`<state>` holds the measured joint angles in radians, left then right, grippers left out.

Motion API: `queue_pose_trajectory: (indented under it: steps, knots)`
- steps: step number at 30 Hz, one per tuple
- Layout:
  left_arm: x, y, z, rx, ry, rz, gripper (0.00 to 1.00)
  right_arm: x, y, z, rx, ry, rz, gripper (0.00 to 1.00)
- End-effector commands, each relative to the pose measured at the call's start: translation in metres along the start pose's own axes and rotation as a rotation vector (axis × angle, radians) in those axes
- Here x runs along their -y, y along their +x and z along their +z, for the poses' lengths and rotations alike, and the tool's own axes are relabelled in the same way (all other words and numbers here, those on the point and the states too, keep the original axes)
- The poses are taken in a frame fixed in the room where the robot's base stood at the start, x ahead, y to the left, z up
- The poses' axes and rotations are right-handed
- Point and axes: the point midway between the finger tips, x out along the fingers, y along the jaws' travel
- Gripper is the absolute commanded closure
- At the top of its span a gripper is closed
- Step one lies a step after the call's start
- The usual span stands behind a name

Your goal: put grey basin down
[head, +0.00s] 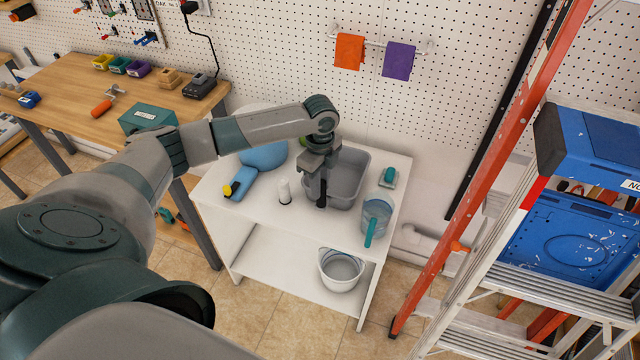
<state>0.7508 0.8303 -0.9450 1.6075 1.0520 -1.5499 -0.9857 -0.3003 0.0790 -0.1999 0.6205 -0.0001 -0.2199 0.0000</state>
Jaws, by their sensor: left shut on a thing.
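The grey basin (349,176) is at the back middle of the white shelf unit's top (261,221). It looks level, and I cannot tell whether its bottom touches the top. My left gripper (320,196) reaches in from the left and is shut on the basin's near left wall. The gripper and wrist hide part of that wall. My right gripper is not in view.
Beside the basin are a blue vacuum-like object (262,158), a white bottle (284,191), a clear pitcher (377,214) and a teal brush (388,177). A white bucket (341,270) sits on the lower shelf. An orange ladder (497,150) stands right. The top's front left is clear.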

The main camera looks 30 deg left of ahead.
Motion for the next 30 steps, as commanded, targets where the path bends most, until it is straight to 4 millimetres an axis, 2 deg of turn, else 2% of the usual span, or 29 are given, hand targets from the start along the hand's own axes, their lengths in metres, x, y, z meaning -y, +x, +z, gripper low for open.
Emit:
queue_pose_trajectory:
  steps: [2,3,4,5,14,20,25,30]
  knots:
    - [0.000,0.002,0.000,0.000,0.000,0.000,1.00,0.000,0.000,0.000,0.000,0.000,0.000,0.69]
    - [0.000,0.002,0.000,0.000,0.000,0.001,0.69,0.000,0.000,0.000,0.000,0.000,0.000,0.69]
    - [0.000,0.002,0.000,0.000,0.000,0.001,0.62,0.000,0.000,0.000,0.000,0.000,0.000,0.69]
    - [0.000,0.002,0.000,0.000,0.000,0.001,0.60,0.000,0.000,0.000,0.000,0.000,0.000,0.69]
    - [0.000,0.001,0.000,0.000,0.000,0.000,0.60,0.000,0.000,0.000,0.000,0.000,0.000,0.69]
    - [0.001,-0.007,0.000,0.000,0.001,-0.002,0.60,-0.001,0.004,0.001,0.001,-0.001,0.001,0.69]
    - [0.001,-0.027,0.000,0.000,0.000,-0.003,0.60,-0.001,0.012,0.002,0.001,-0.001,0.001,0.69]
    - [0.002,-0.056,0.000,-0.001,0.001,-0.005,0.60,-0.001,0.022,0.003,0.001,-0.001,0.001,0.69]
